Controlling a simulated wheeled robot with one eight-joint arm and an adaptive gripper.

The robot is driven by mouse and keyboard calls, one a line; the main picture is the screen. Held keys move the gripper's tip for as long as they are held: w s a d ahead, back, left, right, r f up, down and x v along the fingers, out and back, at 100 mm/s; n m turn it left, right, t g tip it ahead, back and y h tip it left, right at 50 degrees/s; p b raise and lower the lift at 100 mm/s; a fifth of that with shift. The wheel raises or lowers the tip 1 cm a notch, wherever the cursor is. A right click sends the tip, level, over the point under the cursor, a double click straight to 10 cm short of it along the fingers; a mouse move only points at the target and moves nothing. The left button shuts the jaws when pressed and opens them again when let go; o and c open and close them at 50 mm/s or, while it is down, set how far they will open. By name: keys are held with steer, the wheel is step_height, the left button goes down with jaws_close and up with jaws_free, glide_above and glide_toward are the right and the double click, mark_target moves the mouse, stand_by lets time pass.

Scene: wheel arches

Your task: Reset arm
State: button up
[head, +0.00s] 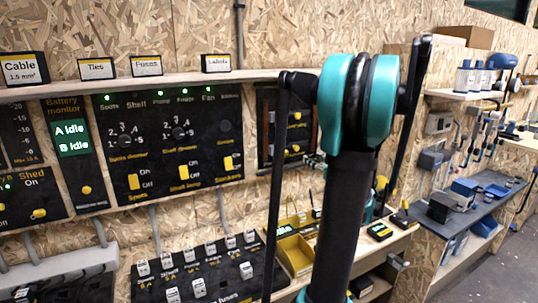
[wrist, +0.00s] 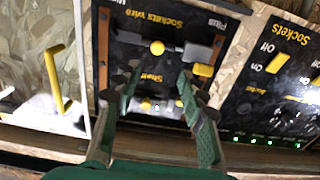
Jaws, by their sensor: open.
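My gripper (wrist: 160,84) shows in the wrist view with its two green fingers spread apart and nothing between them. I cannot tell whether the fingers touch the panel. In the head view my black and teal arm stands in the foreground right of centre, bent at its teal joint. It hides much of the small framed panel (head: 267,105) behind it, and my gripper is not clearly visible there.
A black switch panel (head: 150,165) with yellow switches fills the wall at left, below a label shelf (head: 180,78). A yellow bin (head: 296,254) sits on the workbench behind my arm. A grey shelf (head: 470,205) with blue boxes is at right. Floor shows at lower right.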

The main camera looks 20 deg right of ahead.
steer(key=s+a+f+g+y, duration=0.1)
steer(key=s+a+f+g, duration=0.25)
steer(key=a, duration=0.45)
steer(key=s+a+f+g, duration=0.2)
steer(key=s+a+f, duration=0.1)
steer(key=a+f, duration=0.3)
steer(key=s+a+f+g+y, duration=0.1)
steer(key=s+a+f+g, duration=0.25)
steer(key=a, duration=0.55)
steer(key=s+f+g+h, duration=0.1)
steer(key=s+f, duration=0.2)
steer(key=s, duration=0.2)
steer(key=s+f+m+g+h, duration=0.1)
steer(key=s+f+h, duration=0.1)
steer(key=s, duration=0.3)
steer(key=s+a+f+m+g+h, duration=0.1)
steer(key=s+f+g+h, duration=0.1)
steer(key=s+f, duration=0.2)
steer(key=shift+s+f, duration=0.4)
steer(key=shift+f, duration=0.1)
steer(key=shift+s+d+f, duration=0.1)
steer(key=shift+s+d, duration=0.15)
steer(key=shift+d, duration=0.05)
